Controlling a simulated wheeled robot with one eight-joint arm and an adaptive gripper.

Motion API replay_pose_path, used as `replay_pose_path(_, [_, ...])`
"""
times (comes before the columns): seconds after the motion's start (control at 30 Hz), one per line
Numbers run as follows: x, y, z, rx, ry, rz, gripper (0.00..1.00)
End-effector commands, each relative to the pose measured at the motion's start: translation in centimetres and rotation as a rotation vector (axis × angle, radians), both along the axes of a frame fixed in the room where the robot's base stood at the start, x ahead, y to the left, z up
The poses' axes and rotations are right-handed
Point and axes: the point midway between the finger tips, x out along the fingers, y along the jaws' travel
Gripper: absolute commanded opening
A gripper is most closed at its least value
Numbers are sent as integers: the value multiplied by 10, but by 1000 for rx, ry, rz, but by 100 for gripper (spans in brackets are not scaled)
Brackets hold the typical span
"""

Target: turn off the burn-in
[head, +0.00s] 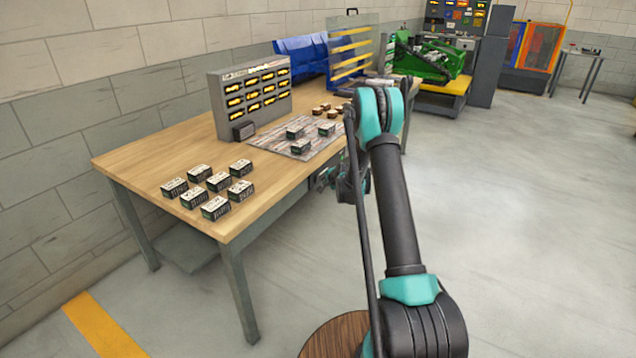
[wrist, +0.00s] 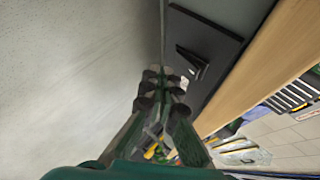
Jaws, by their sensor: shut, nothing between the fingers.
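A grey rack (head: 250,92) with rows of lit yellow displays stands at the back of the wooden table. In the wrist view, a dark panel (wrist: 222,50) with a small black lever-like part (wrist: 190,62) is below the table's edge; I cannot tell what the part is. My gripper (wrist: 164,76) is shut and empty, just left of that part. I cannot tell whether they touch. In the head view my gripper (head: 325,180) is low beside the table's front edge, small and partly hidden by my arm.
Several small dark boxes (head: 215,210) stand at the table's (head: 130,150) near end. More boxes lie on a grey mat (head: 270,141). Blue bins (head: 300,58) and a green machine (head: 425,60) are farther back. The floor at right is clear.

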Motion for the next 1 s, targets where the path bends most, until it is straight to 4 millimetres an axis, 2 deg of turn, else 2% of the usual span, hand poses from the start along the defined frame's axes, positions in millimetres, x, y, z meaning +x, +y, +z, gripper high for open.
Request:
replay_pose_path(0.6, [-27, -38, 6, 1, 1, -1, 0])
replay_pose_path(1.0, [-31, -40, 9, -5, 2, 4, 0])
